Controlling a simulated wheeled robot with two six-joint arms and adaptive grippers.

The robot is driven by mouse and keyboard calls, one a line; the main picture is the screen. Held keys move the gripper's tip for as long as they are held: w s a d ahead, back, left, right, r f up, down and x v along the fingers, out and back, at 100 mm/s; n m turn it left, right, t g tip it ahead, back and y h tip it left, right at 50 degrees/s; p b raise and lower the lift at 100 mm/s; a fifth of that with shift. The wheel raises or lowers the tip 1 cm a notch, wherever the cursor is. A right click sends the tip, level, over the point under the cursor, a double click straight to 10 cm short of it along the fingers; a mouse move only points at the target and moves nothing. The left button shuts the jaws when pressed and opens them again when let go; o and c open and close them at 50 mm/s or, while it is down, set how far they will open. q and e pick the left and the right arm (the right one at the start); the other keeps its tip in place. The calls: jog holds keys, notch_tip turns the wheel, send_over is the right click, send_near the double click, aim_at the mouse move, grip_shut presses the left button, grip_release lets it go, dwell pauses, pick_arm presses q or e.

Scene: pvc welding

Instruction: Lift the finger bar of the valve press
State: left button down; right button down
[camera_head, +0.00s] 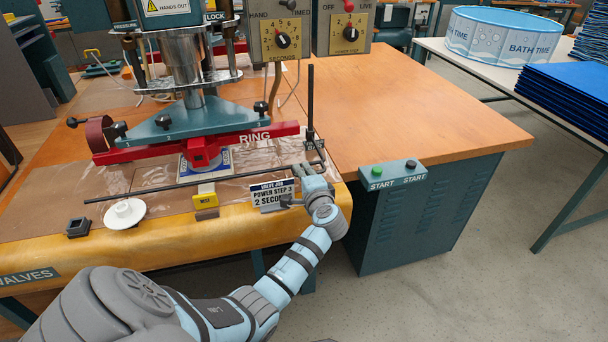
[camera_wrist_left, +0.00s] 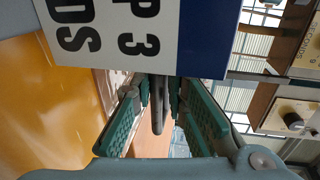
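The finger bar (camera_head: 150,188) is a thin dark rod lying roughly level across the front of the valve press, from the left of the white disc to the base of a dark upright post (camera_head: 310,100). My left gripper (camera_head: 311,172) is at the bar's right end, near that post. In the left wrist view the dark bar (camera_wrist_left: 158,112) runs between the two green-padded fingertips (camera_wrist_left: 160,95), which close in on it from both sides. The press's red ring bar (camera_head: 240,144) and teal head (camera_head: 195,122) stand behind the finger bar. My right gripper is not in view.
A power-step sign (camera_head: 270,195) stands just left of my gripper and fills the upper wrist view. A yellow block (camera_head: 207,196), white disc (camera_head: 125,213) and small dark square (camera_head: 79,227) are near the table's front. A start-button box (camera_head: 392,174) is at the right.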

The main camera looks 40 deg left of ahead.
pick_arm(q)
jog(key=shift+d+f, duration=0.1)
jog(key=shift+f, duration=0.1)
jog(key=shift+r, duration=0.15)
notch_tip(320, 180, up, 18)
jog(key=p, duration=1.7)
jog(key=shift+r+p, duration=0.25)
jog(key=shift+p, duration=0.05)
jog(key=shift+f, duration=0.1)
jog(key=c, duration=1.7)
grip_release()
jog(key=v, duration=1.2)
